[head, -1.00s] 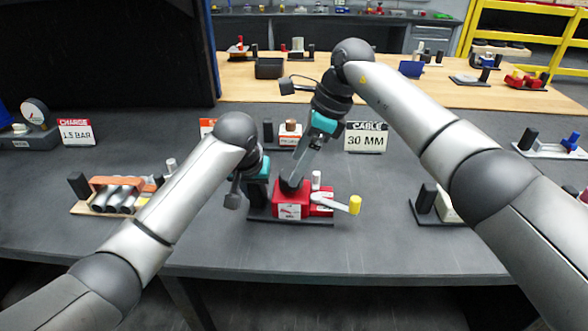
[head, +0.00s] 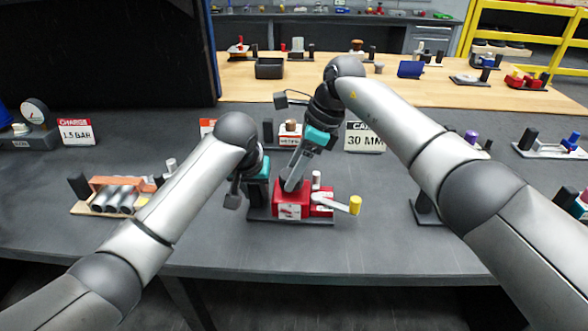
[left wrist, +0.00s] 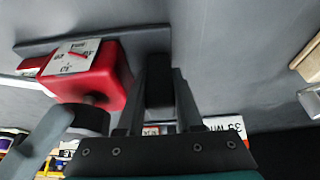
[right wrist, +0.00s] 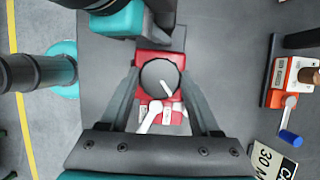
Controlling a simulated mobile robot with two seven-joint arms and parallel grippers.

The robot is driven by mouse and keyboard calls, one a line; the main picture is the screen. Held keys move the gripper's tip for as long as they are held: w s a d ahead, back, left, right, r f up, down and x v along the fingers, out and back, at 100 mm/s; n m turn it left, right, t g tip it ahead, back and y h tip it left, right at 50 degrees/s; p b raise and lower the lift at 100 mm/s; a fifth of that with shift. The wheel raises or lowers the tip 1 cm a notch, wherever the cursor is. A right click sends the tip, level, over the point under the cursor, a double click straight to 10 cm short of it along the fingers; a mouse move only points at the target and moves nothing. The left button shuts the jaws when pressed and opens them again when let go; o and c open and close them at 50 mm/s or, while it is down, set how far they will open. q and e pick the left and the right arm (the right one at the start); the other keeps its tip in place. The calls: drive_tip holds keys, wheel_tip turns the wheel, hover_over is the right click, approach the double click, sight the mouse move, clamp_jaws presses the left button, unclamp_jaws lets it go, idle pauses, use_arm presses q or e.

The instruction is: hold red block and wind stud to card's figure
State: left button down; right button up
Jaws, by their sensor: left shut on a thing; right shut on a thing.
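The red block (head: 283,212) sits on a dark base plate on the grey table, with a white figured dial plate and red pointer (left wrist: 75,53) on one face in the left wrist view. My left gripper (left wrist: 160,90) is shut on a black post (left wrist: 159,72) standing on the same base beside the block. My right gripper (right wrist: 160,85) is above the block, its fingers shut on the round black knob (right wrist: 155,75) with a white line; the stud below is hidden. A "30 MM" card (head: 364,142) stands behind, its top line partly covered by my right arm.
A white lever with a yellow end (head: 355,205) sticks out right of the block. A tray of grey cylinders (head: 118,197) is to the left, a "CHARGE 1.5 BAR" card (head: 76,132) further back. An orange device (right wrist: 290,78) stands near the right gripper. The front table strip is clear.

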use_arm(q)
drive_tip(key=shift+s+f, duration=0.2)
drive_tip(key=shift+f, duration=0.15)
use_arm(e)
drive_tip(key=c, duration=0.6)
drive_tip(key=shift+o, duration=0.2)
drive_tip(key=shift+m, duration=0.3)
drive_tip(key=m+t, duration=0.1)
drive_tip(key=m, duration=0.3)
drive_tip(key=shift+s+t, duration=0.15)
drive_tip(key=shift+t, duration=0.25)
use_arm(q)
drive_tip(key=shift+a, duration=0.1)
use_arm(e)
drive_tip(key=shift+a+r+m+t+h, duration=0.1)
drive_tip(key=shift+m+t+h, duration=0.35)
drive_tip(key=shift+m, duration=1.05)
use_arm(q)
drive_tip(key=shift+w, duration=0.1)
use_arm(e)
drive_tip(key=shift+r, duration=0.1)
drive_tip(key=o, duration=1.4)
